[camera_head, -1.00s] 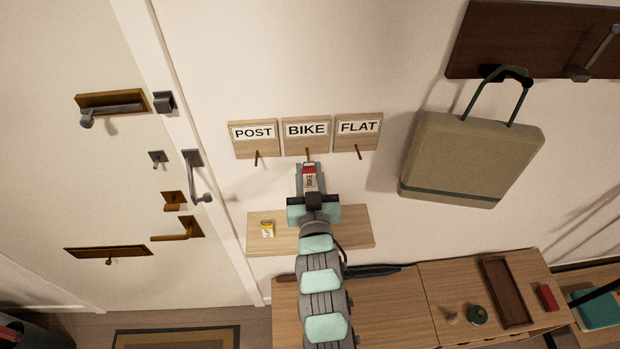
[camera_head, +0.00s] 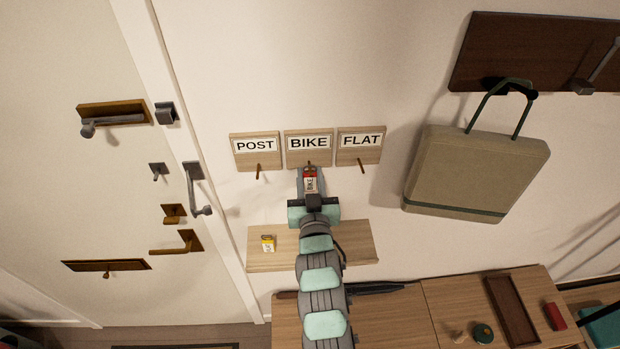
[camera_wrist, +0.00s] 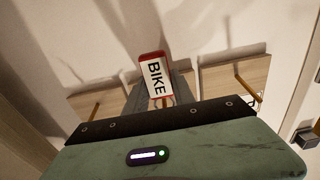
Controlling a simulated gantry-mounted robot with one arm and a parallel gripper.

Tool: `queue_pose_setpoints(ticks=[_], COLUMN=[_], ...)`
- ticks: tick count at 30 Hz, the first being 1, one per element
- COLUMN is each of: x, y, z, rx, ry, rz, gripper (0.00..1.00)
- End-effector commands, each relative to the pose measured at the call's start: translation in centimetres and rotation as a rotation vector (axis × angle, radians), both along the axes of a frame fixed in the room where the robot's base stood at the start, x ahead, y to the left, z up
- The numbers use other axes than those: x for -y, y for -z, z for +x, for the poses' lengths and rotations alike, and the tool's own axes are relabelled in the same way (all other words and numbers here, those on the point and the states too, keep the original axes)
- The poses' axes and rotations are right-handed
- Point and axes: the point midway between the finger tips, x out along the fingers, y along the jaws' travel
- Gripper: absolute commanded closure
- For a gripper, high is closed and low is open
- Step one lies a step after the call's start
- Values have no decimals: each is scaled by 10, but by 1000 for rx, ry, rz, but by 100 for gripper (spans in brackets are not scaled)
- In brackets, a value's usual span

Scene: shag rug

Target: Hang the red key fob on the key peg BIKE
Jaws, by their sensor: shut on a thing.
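The red key fob (camera_head: 310,181) has a white label reading BIKE. My gripper (camera_head: 311,177) is shut on it and holds it just below the BIKE peg (camera_head: 309,164), close to the wall. The fob also shows in the wrist view (camera_wrist: 156,77), label facing the camera. The BIKE board (camera_head: 309,144) is the middle of three wooden key boards. I cannot tell whether the fob touches the peg; the gripper and fob cover much of that spot.
The POST peg (camera_head: 258,171) is left and the FLAT peg (camera_head: 361,165) right, both bare. A yellow fob (camera_head: 268,243) sits on the small shelf (camera_head: 350,246) below. A beige bag (camera_head: 475,172) hangs at the right. A door with handles (camera_head: 194,190) is at the left.

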Motion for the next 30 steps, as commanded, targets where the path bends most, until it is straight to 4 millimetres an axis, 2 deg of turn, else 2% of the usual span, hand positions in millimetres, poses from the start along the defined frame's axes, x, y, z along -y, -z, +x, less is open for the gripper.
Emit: queue_pose_setpoints(ticks=[12,13,22,30], x=[1,1,2,1], y=[4,4,5,3], z=[0,0,0,0], rx=[-9,-9,-11,-7], ry=[1,2,3,2], rz=[1,1,0,-1], gripper=[100,69,44,44])
